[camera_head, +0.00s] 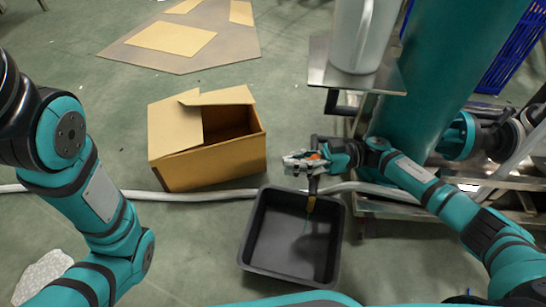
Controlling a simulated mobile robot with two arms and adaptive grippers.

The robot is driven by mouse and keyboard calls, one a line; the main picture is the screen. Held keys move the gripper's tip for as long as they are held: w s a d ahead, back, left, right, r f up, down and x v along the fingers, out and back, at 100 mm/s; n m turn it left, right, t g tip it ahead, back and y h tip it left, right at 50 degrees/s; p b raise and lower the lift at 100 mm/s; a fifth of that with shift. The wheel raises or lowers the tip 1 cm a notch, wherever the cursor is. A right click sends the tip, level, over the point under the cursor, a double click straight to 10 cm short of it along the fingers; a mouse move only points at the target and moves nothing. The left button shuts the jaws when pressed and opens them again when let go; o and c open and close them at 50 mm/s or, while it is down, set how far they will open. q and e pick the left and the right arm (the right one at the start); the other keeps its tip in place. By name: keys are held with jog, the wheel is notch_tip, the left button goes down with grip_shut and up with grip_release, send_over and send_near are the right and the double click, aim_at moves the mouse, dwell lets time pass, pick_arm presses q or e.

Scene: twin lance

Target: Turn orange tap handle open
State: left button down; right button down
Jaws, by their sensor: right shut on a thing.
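The orange tap handle (315,156) shows as a small orange patch at my right gripper (304,160), which is shut on it. The fingers hide most of the handle, so its turn angle cannot be told. The dark tap spout (312,188) hangs below the gripper and ends in a yellowish tip above a black tub (262,232). A thin greenish line shows below the tip; I cannot tell if it is water. My left arm is at the left, its gripper out of view.
An open cardboard box (215,160) stands left of the tap. A pale pipe (180,197) runs along the floor behind the tub. A metal stand (385,78) bears a white pitcher (362,35); a teal cylinder (430,85) stands beside it. Flat cardboard (172,38) lies behind.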

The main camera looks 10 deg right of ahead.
jog(key=c, duration=1.3)
grip_release()
jog(key=shift+r, duration=5)
jog(key=shift+c, duration=0.2)
